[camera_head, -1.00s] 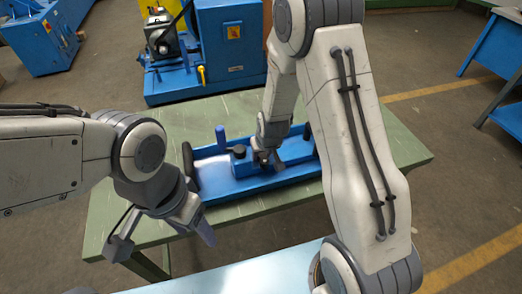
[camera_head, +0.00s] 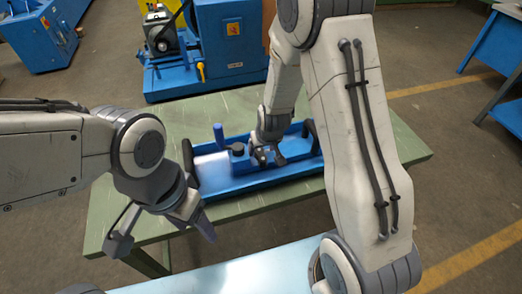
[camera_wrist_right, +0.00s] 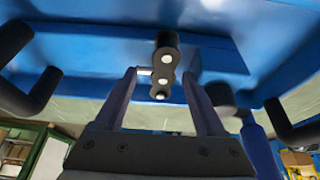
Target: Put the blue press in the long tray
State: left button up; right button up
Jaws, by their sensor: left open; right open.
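The long blue tray (camera_head: 240,185) lies on the green table with a black handle at each end. The blue press, with its blue lever (camera_head: 219,136) and black knob (camera_head: 238,149), is inside the tray; the lever also shows in the right wrist view (camera_wrist_right: 258,150). My right gripper (camera_head: 270,158) is open at the press. In the right wrist view its fingers (camera_wrist_right: 163,85) stand apart on either side of a short black piece with silver pins (camera_wrist_right: 164,68); contact cannot be told. My left gripper (camera_head: 165,235) is open and empty in front of the tray's left end.
The green table (camera_head: 400,150) has free room right of the tray. A pale blue surface (camera_head: 240,275) lies nearest me. A blue machine (camera_head: 230,45) stands behind the table. My right arm crosses above the table's right part.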

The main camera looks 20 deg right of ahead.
jog(key=s+a+r+n+y+p, duration=0.1)
jog(key=s+a+r+p, duration=0.2)
jog(key=r, duration=0.4)
jog(key=s+a+r+n+p, duration=0.1)
jog(key=s+a+r+p, duration=0.15)
jog(key=s+r, duration=0.3)
jog(key=s+a+r+n+g, duration=0.2)
jog(key=s+r, duration=0.3)
jog(key=s, duration=0.4)
jog(key=s+a+r+n+g, duration=0.2)
jog(key=s+a+r+n, duration=0.1)
jog(key=s, duration=0.7)
jog(key=shift+s+a+r+g+b, duration=0.2)
jog(key=shift+r+g+b, duration=0.1)
jog(key=shift+r, duration=0.6)
